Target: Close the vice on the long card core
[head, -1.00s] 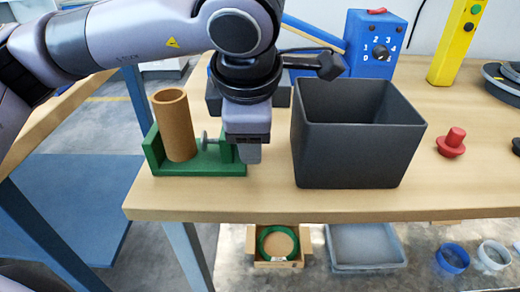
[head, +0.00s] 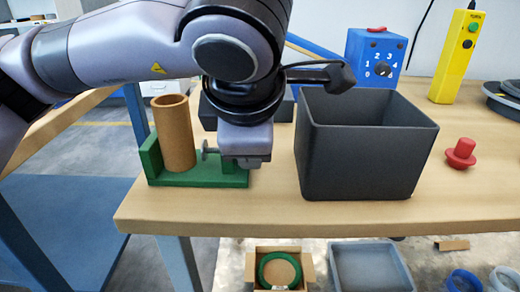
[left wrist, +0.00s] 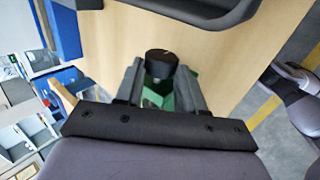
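The green vice (head: 205,178) stands at the left end of the bench; it shows partly in the left wrist view (left wrist: 158,97). The long brown card core (head: 175,135) stands upright in it beside the left wall. The vice's grey screw disc (head: 207,152) is right of the core, with a small gap between them. My left gripper (head: 250,163) points down at the vice's right end. My right gripper is in neither view.
A dark open bin (head: 368,165) stands close to the right of my left gripper. A red knob-shaped piece (head: 461,153) lies further right. A blue control box (head: 376,57) and yellow pendant (head: 458,55) stand behind. Boxes sit on the floor below the bench's front edge.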

